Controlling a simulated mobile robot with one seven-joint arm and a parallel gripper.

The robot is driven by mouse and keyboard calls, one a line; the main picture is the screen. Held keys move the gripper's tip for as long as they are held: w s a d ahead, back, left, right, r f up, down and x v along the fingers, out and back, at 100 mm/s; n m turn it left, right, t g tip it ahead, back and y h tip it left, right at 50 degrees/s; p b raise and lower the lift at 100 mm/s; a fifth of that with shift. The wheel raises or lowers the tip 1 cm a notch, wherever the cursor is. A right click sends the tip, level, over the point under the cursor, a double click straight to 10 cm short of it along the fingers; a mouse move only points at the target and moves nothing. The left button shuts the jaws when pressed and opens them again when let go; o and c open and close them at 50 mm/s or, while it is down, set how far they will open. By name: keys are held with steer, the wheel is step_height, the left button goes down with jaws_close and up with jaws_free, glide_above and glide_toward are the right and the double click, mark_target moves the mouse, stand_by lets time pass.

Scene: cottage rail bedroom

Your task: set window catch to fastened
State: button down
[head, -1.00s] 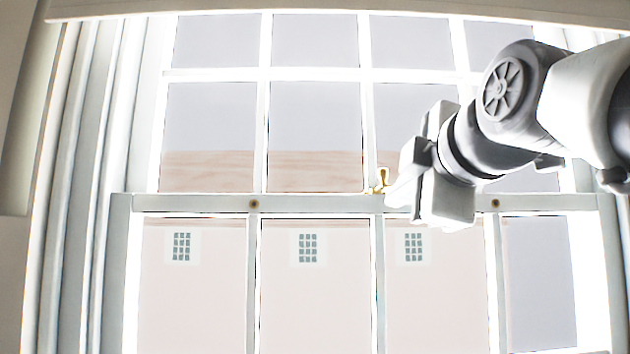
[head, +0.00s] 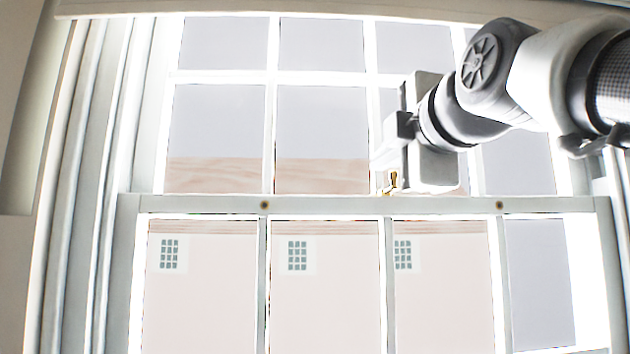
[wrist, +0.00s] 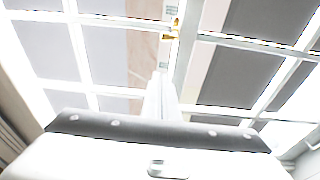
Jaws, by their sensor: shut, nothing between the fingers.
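The window catch (head: 389,183) is a small brass fitting on the meeting rail (head: 320,204) of the sash window, right of the rail's middle in the head view. In the wrist view the brass catch (wrist: 176,29) shows at the top, beyond my fingers. My gripper (head: 384,168) is beside the catch, just above the rail, and overlaps part of it in the head view. In the wrist view my gripper (wrist: 160,78) has its fingers together and empty, pointing toward the rail. Whether it touches the catch I cannot tell.
White glazing bars (head: 271,130) divide the panes. Pale panelling or curtain folds (head: 85,170) line the left side.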

steer(key=w+d+p, duration=0.1)
steer(key=w+d, duration=0.1)
steer(key=w, duration=0.6)
steer(key=shift+w+d, duration=0.15)
steer(key=shift+d, duration=0.15)
steer(key=shift+f, duration=0.1)
steer(key=shift+y, duration=0.3)
